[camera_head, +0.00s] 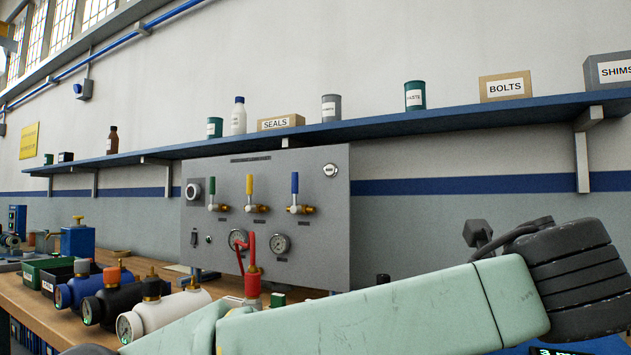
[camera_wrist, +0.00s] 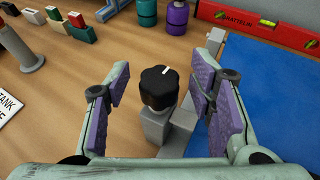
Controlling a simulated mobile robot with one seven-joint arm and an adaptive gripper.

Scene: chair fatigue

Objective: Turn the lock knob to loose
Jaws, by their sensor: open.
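In the wrist view a black scalloped knob (camera_wrist: 159,86) with a white pointer line on top stands on a grey metal fixture (camera_wrist: 168,128). The white line points away from me and slightly to the right. I cannot read any loose or lock marking beside it. My gripper (camera_wrist: 161,84) is open, with one purple-padded finger on each side of the knob. A gap shows between the knob and each pad, so it is not gripped. In the head view my arm crosses the foreground; the knob and my gripper are not visible there.
A blue mat (camera_wrist: 265,95) lies right of the fixture, with a red level (camera_wrist: 255,22) behind it. A white tank label (camera_wrist: 12,108) is at left. A valve panel (camera_head: 265,215) stands on the bench.

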